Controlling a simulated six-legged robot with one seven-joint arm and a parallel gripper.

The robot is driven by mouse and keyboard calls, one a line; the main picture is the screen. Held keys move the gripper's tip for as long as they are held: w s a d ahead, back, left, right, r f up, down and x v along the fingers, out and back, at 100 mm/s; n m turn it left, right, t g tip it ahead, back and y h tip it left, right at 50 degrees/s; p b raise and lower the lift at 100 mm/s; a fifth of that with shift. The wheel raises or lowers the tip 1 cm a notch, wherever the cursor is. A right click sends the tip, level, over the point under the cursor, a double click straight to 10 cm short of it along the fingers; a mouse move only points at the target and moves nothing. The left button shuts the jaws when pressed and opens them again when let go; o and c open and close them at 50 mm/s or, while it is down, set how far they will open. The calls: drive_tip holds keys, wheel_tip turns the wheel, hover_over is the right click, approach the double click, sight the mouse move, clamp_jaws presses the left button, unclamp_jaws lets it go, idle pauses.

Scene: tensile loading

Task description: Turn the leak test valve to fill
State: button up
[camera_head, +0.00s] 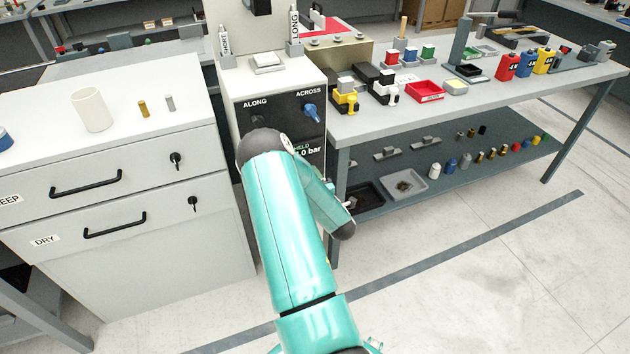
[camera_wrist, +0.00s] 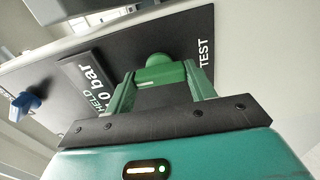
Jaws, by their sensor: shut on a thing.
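In the wrist view my gripper (camera_wrist: 159,78) has its two green fingers on either side of a green knob (camera_wrist: 158,66), shut on it. This knob sits on the dark panel (camera_wrist: 185,38) close to the word TEST, and I take it for the leak test valve. Its pointer direction is hidden between the fingers. A display beside it reads HELD and bar, with the number partly covered. In the head view the dark panel (camera_head: 285,99) is on the front of a white cabinet. My arm hides the valve and my gripper there.
A blue knob (camera_head: 311,111) sits under ACROSS; the ALONG knob (camera_head: 258,122) is just above my arm. A blue knob also shows in the wrist view (camera_wrist: 22,105). A white drawer unit (camera_head: 105,250) stands left, a grey bench (camera_head: 400,112) right. The floor in front is clear.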

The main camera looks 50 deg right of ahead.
idle(0.5)
drive_tip(key=o, duration=1)
drive_tip(key=v, duration=1.3)
drive_tip(key=shift+s+a, duration=0.15)
drive_tip(key=shift+s, duration=0.2)
